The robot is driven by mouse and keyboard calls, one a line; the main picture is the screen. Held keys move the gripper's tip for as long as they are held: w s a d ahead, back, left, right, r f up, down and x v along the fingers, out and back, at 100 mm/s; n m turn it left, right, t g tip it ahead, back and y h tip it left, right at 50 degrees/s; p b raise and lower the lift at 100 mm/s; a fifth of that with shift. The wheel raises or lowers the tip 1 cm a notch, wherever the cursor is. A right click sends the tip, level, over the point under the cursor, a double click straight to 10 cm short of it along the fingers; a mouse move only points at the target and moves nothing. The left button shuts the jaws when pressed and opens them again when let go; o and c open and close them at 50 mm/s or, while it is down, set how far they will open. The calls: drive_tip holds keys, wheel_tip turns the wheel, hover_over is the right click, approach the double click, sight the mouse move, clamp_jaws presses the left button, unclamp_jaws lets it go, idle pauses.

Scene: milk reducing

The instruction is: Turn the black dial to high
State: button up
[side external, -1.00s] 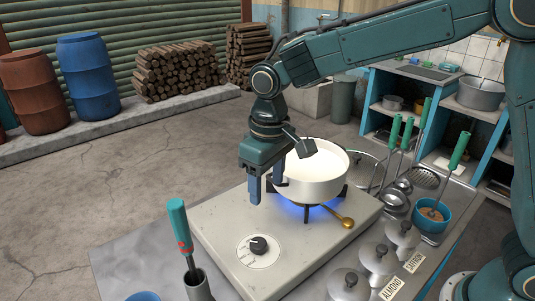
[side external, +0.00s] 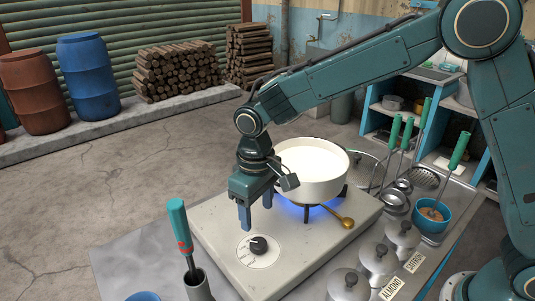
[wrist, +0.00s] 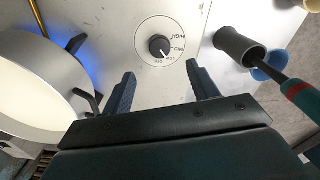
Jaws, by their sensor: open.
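The black dial (side external: 259,245) sits on a round white scale on the front of the grey stove top; it also shows in the wrist view (wrist: 158,46). In the wrist view the scale has marks that look like OFF, LOW, MED and HIGH, and the dial's pointer appears near the OFF and LOW side. My gripper (side external: 256,214) is above the stove just behind the dial, fingers pointing down. It is open and empty, and the dial appears ahead of and between the fingertips (wrist: 158,82). It does not touch the dial.
A white pot of milk (side external: 312,168) stands on the lit burner with blue flame (side external: 300,212), close beside my gripper. A golden spoon (side external: 345,222) lies on the stove. A green-handled tool (side external: 180,232) stands in a grey holder (side external: 197,285) left of the dial. Lidded jars (side external: 375,257) stand at right.

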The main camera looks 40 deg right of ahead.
sight(258, 243)
wheel_tip(258, 243, down, 9)
drive_tip(key=shift+f, duration=0.2)
idle(0.3)
drive_tip(key=shift+c, duration=0.2)
drive_tip(key=c, duration=0.9)
